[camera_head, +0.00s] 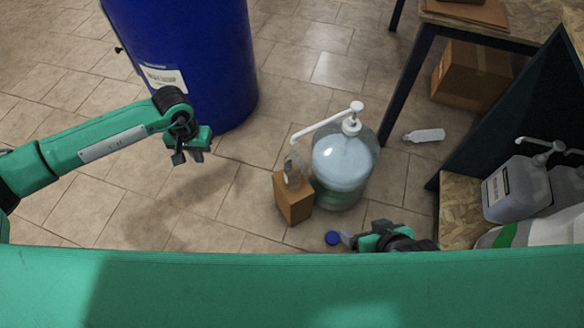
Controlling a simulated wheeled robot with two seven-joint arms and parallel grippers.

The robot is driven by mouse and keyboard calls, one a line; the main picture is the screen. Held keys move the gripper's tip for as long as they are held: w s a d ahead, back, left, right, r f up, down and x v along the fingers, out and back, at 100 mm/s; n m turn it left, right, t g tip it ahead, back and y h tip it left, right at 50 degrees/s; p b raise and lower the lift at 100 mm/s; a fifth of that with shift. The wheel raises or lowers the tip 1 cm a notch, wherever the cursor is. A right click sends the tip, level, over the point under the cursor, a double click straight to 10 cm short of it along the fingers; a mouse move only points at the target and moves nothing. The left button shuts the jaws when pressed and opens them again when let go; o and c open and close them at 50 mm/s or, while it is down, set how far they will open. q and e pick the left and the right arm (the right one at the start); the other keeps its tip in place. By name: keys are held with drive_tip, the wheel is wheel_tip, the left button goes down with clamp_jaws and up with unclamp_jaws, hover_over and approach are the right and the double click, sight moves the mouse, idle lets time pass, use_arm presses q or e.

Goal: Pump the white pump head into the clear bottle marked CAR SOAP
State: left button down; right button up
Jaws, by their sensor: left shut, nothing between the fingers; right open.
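The white pump head (354,107) sits on top of a large clear, round container (341,165) on the floor. Its long spout reaches left, with its tip above the small clear bottle (293,172). The bottle stands upright on a brown block (294,199) beside the container; its marking is too small to read. My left gripper (187,159) is shut and empty, in the air left of the bottle. My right gripper (350,240) is open, low in front of the container. My green body partly hides the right arm.
A blue drum (190,60) stands at back left. A white bottle (424,135) lies on the floor near a table leg. Grey canisters (515,190) stand at right. The tiled floor at left is clear.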

use_arm(q)
wheel_tip(320, 180, down, 8)
drive_tip(key=b, duration=0.6)
drive_tip(key=shift+b, duration=0.4)
drive_tip(key=shift+f, duration=0.35)
drive_tip(key=shift+f+b, duration=0.75)
drive_tip(key=shift+b, duration=0.1)
drive_tip(key=shift+f, duration=0.2)
drive_tip(key=shift+f+b, duration=0.8)
drive_tip(key=shift+b, duration=0.1)
drive_tip(key=shift+r, duration=0.1)
idle(0.3)
wheel_tip(320, 180, up, 12)
drive_tip(key=p, duration=0.6)
drive_tip(key=shift+r, duration=0.15)
idle(0.3)
